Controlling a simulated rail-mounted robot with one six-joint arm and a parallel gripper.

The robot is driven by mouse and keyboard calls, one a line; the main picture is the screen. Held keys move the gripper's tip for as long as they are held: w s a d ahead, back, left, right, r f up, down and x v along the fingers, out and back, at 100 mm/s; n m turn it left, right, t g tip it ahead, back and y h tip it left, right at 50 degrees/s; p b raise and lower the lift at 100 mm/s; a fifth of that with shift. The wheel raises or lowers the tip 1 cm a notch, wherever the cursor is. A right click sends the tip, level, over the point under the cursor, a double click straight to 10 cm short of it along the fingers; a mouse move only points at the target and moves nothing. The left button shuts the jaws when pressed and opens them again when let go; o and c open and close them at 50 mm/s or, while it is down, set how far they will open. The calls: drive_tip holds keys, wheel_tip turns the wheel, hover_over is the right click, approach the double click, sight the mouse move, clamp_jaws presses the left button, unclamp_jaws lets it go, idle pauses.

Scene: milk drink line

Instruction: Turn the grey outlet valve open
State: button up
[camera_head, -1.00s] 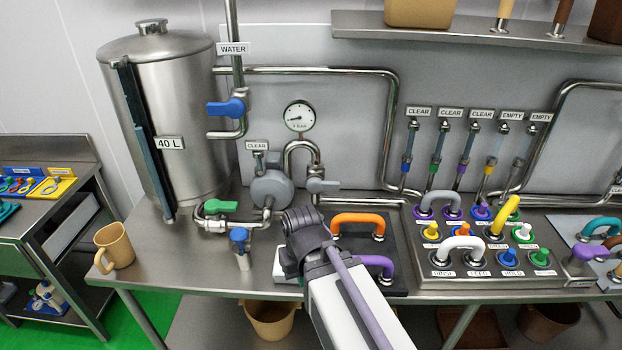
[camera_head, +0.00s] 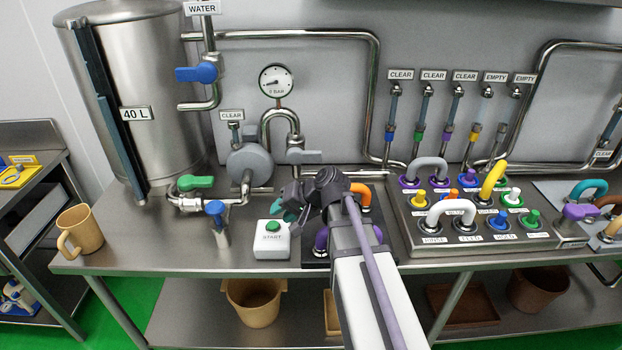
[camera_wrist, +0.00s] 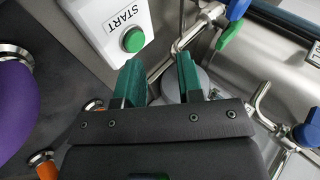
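The grey outlet valve (camera_head: 305,157) sits on the pipe below the pressure gauge, to the right of the round grey pump (camera_head: 249,163). Its handle lies horizontal and points right. My gripper (camera_head: 284,213) is in front of and below the valve, apart from it, beside the START box. In the wrist view, its two green fingers (camera_wrist: 160,72) are spread with nothing held between them. The grey pump (camera_wrist: 188,84) shows behind the right finger there. I cannot make out the grey valve handle in the wrist view.
The START box (camera_head: 272,240) with a green button is close to my fingers. A green-handled valve (camera_head: 195,183) and a blue-handled valve (camera_head: 216,209) stand left. Orange (camera_head: 361,193) and purple hoses are behind my arm. A hose panel (camera_head: 405,208) is right.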

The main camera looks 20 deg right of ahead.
sight(317, 158)
drive_tip(key=shift+o, duration=0.7)
drive_tip(key=w+d+f+m+t+y+b, duration=0.1)
drive_tip(key=w+d+f+m+t+b, duration=0.1)
drive_tip(key=w+d, duration=0.4)
drive_tip(key=d+m+t+b, duration=0.1)
drive_tip(key=d+t, duration=0.1)
drive_tip(key=shift+d+f, duration=0.3)
drive_tip(key=o, duration=0.4)
drive_tip(key=d+r+m+t+b, duration=0.1)
drive_tip(key=d+m+t, duration=0.1)
drive_tip(key=d, duration=0.2)
drive_tip(key=w+d+r+m+t+b, duration=0.1)
drive_tip(key=d+m+t, duration=0.1)
drive_tip(key=d, duration=0.2)
drive_tip(key=w+d+r+m+t+h+b, duration=0.1)
drive_tip(key=d+t, duration=0.1)
drive_tip(key=d, duration=0.2)
drive_tip(key=shift+w+d+r+m, duration=0.15)
drive_tip(key=shift+d+r+m, duration=0.25)
drive_tip(key=shift+r+t+h, duration=0.25)
drive_tip(key=shift+t+h, duration=0.05)
drive_tip(key=x, duration=1.1)
drive_tip(key=shift+a, duration=0.2)
clamp_jaws()
